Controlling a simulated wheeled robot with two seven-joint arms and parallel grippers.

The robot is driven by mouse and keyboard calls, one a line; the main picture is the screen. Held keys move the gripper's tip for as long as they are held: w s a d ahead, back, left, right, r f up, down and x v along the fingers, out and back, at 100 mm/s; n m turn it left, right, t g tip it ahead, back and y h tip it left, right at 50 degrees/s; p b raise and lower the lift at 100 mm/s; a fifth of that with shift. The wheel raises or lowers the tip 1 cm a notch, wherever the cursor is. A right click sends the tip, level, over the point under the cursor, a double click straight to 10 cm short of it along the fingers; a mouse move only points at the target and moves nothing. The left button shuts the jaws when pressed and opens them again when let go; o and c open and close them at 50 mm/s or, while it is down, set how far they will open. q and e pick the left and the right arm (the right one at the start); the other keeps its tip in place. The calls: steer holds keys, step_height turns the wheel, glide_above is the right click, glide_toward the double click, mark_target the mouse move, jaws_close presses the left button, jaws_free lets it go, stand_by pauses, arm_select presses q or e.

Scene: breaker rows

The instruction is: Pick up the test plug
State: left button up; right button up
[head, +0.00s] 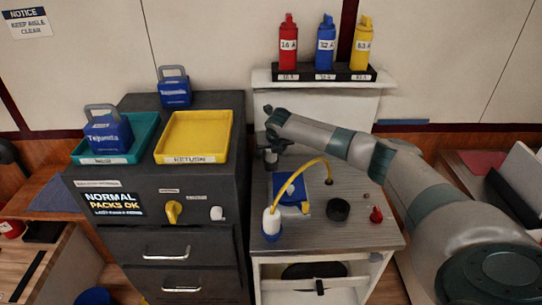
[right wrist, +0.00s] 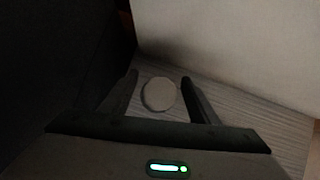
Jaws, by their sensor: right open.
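A white and blue plug-like piece (head: 271,222) stands at the front left of the grey wooden top (head: 358,222), with a yellow cable (head: 313,163) arching from it to the right; I take it as the test plug. My right gripper (head: 271,160) is over the back left of this top, well behind that piece, pointing down. In the right wrist view, my right gripper (right wrist: 158,90) is open, with a pale round thing (right wrist: 158,94) showing between its fingers. I cannot tell what that thing is or whether the fingers touch it. My left gripper is out of view.
A blue box (head: 291,190), a black ring (head: 339,210) and a small red piece (head: 376,215) stand on the top. A dark cabinet (head: 205,245) adjoins on the left, with a yellow tray (head: 226,131) and teal tray (head: 146,147). Bottles stand on a shelf (head: 325,78) behind.

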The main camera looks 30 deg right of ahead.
steer(key=shift+x, duration=1)
steer(key=c, duration=1.2)
